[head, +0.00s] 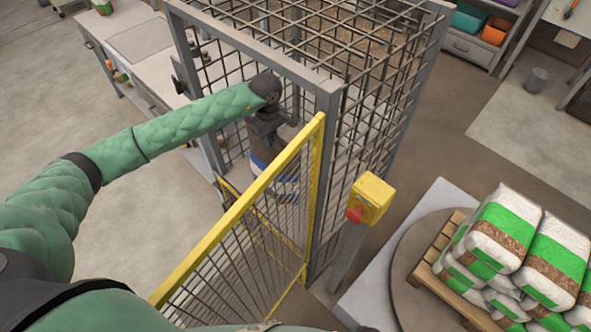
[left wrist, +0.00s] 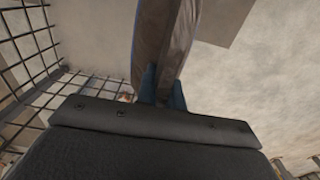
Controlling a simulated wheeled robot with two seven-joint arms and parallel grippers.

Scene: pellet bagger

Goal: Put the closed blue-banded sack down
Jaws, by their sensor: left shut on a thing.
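The blue-banded sack (head: 262,160) hangs below my left gripper (head: 267,136) in the head view, at the opening of the mesh cage. The yellow-framed gate partly hides the sack, and its lower end is hard to make out. In the left wrist view my left gripper's fingers (left wrist: 163,90) are shut on the sack (left wrist: 163,35), which shows as a pale brownish sheet between them. I cannot tell whether the sack touches anything below. My right gripper is not in view.
The yellow gate (head: 238,218) stands close in front of the sack. The mesh cage (head: 375,105) rises behind. A yellow box with a red button (head: 369,198) stands right of the gate. Green-banded sacks (head: 503,230) are stacked on a wooden pallet (head: 437,272). A workbench (head: 140,42) is at upper left.

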